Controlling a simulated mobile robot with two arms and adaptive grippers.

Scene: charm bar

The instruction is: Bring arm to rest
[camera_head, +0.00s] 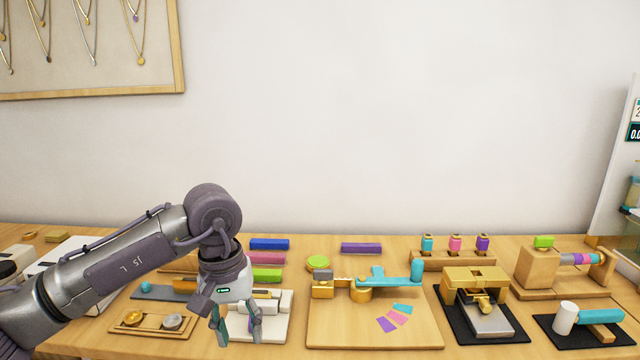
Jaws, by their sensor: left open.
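My left arm comes in from the left edge, bent down at the wrist. My left gripper (237,331) points down, open, with nothing seen between its fingers. It is in front of a white tray (280,330) at the front of the table and hides part of it. I cannot tell how high above the table the fingertips are. My right gripper is not in view.
The wooden table (560,245) holds a board (340,336) with a turquoise-handled tool (380,285), a gold press (475,285), a hammer (590,318) and a wooden tray (150,322). Coloured bars (270,244) lie behind the gripper.

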